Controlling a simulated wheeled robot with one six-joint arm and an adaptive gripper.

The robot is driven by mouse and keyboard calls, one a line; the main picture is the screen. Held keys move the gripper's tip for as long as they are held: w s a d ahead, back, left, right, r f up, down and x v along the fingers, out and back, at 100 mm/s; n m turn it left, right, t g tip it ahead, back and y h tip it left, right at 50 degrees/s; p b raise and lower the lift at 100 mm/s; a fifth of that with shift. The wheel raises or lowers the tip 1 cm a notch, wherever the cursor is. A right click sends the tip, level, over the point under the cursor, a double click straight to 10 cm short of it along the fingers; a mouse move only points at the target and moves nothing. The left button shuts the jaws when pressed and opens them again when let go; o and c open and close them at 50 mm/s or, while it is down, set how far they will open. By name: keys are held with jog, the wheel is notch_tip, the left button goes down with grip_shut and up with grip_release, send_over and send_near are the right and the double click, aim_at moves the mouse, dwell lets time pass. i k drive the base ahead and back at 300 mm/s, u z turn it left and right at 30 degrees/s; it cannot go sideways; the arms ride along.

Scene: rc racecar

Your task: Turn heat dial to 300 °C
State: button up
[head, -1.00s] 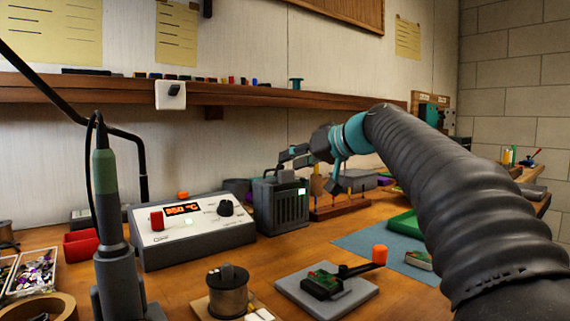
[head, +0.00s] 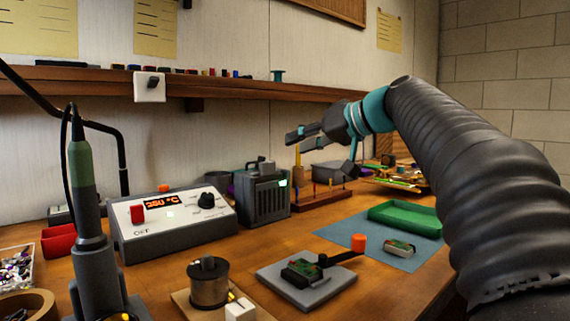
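The soldering station (head: 180,232) is a light-topped grey box at the left of the bench. Its orange display (head: 160,202) is lit; the digits are blurred, perhaps 350 °C or 250 °C. A black round dial (head: 206,200) stands on the right of its sloped panel. A red switch (head: 137,214) is at the left, and a small light glows between them. My gripper (head: 296,144) is in the air to the right of the dial, above and beyond the grey vented box. Its fingers point left and stand apart, with nothing seen between them. It is clear of the dial.
The grey vented box (head: 262,203) stands just right of the station. The iron in its stand (head: 88,240) rises in front at left. A solder spool (head: 208,287) and a board on a grey pad (head: 305,283) are nearer. A shelf (head: 230,89) runs above.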

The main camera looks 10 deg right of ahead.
aim_at(205, 201)
jog(key=k, duration=1)
